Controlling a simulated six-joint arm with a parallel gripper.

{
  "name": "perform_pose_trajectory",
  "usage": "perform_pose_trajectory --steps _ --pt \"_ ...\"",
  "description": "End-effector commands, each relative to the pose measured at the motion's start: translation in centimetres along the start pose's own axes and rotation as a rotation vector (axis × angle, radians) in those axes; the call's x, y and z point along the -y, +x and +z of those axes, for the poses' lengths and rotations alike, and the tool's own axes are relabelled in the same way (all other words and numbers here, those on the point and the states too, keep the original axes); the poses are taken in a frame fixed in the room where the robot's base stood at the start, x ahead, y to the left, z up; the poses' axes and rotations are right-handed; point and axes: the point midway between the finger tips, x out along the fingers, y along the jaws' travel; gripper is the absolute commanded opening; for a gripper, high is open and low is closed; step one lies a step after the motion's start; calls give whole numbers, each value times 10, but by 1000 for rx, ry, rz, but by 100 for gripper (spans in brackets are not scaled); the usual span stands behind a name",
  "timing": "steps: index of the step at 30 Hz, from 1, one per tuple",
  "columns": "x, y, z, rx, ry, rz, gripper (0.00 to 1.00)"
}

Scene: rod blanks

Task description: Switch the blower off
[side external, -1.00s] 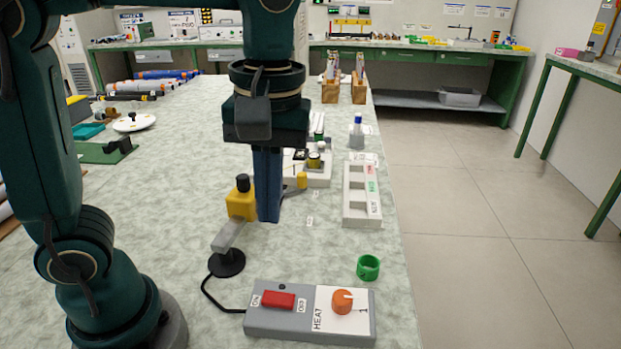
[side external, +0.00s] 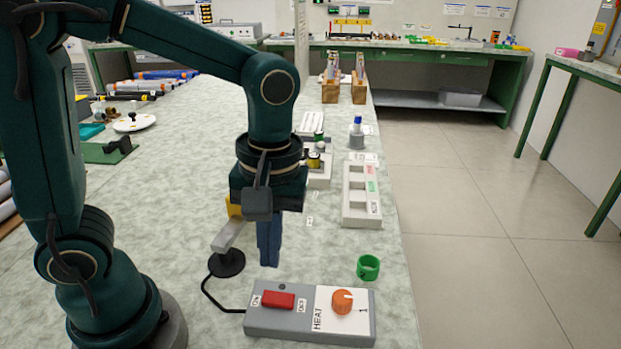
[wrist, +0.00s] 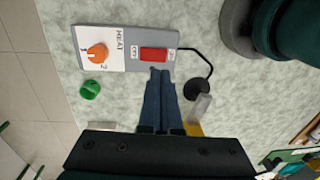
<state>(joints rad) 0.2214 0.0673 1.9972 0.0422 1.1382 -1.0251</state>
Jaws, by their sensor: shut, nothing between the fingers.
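The blower's grey control box (side external: 258,326) lies at the front of the bench, with a red rocker switch (side external: 278,300) between ON and OFF labels and an orange heat knob (side external: 342,301). The switch also shows in the wrist view (wrist: 154,54). The yellow blower (side external: 234,209) with its grey nozzle stands on a black round base, partly hidden behind my gripper. My gripper (side external: 269,264) is shut and empty, pointing down just behind the box and apart from it. In the wrist view, its fingertips (wrist: 160,72) appear close to the switch.
A green ring (side external: 368,267) lies behind the box at the right. A black cable (side external: 208,296) runs from the blower's base to the box. A white labelled rack (side external: 347,210) stands farther back, near the bench's right edge.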

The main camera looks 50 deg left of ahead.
Motion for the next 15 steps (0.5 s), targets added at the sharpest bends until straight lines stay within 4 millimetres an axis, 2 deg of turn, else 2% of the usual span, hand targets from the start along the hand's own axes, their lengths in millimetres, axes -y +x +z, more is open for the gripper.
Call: perform_pose_trajectory --steps 1,6,15 --pt "1 10 1 4 -1 -7 0" --pt "1 39 1 4 0 -6 0" --pt "0 65 0 1 0 1 0"
